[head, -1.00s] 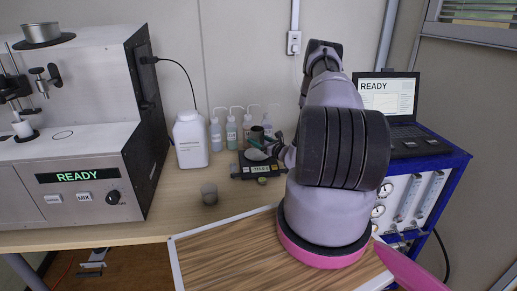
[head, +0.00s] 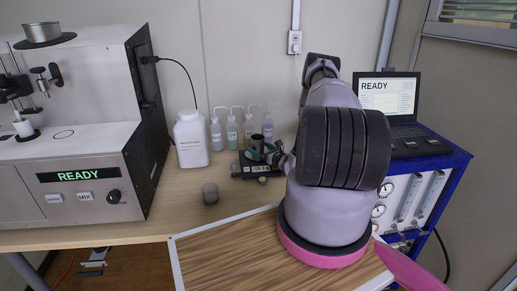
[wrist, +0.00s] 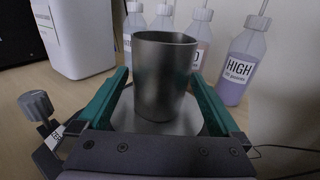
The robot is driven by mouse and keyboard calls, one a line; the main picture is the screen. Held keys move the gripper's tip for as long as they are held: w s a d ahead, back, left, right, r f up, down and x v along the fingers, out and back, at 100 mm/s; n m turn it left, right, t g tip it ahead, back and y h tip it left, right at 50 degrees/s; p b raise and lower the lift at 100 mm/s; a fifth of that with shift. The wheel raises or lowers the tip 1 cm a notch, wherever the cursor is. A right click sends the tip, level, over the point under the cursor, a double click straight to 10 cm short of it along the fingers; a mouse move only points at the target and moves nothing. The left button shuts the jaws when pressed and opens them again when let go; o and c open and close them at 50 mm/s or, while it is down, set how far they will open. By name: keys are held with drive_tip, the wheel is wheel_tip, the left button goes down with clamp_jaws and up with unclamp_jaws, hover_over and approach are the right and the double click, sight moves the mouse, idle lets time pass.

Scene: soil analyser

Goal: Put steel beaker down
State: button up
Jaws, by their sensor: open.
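The steel beaker (wrist: 161,80) is a plain grey metal cup, upright on the round metal pan (wrist: 122,118) of the balance. My gripper (wrist: 160,77) has its teal fingers on either side of the beaker. The fingers are open, with a small gap visible on the left side. In the head view the beaker (head: 257,142) shows as a dark cup over the black balance (head: 246,171), with my gripper (head: 266,150) close at its right. My arm hides part of the balance.
Several wash bottles (head: 232,132) stand behind the balance, and a large white jar (head: 191,140) stands to its left. The analyser (head: 80,150) fills the left.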

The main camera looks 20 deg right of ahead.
drive_tip(key=v, duration=1.2)
drive_tip(key=shift+r, duration=0.2)
drive_tip(key=w+a+r+n+g+y, duration=0.1)
drive_tip(key=a+r+n+g+y, duration=0.5)
drive_tip(key=r, duration=0.6)
drive_tip(key=a+r+n+g+y, duration=0.3)
drive_tip(key=a+r+n, duration=0.45)
drive_tip(key=r, duration=0.35)
drive_tip(key=s+a+r+n+g+h, duration=0.3)
drive_tip(key=s+a+r+n+g, duration=0.15)
drive_tip(key=s+r, duration=0.3)
drive_tip(key=s+a+r+n+g+h, duration=0.3)
drive_tip(key=s+a+r+n, duration=0.35)
drive_tip(key=r, duration=0.25)
drive_tip(key=s+d+r+n+t+h, duration=0.2)
drive_tip(key=s+r+n+t+h, duration=0.2)
drive_tip(key=s+r, duration=0.6)
drive_tip(key=shift+s+d+t+h, duration=0.4)
drive_tip(key=shift+s+t+h, duration=0.6)
drive_tip(key=shift+s+t, duration=0.15)
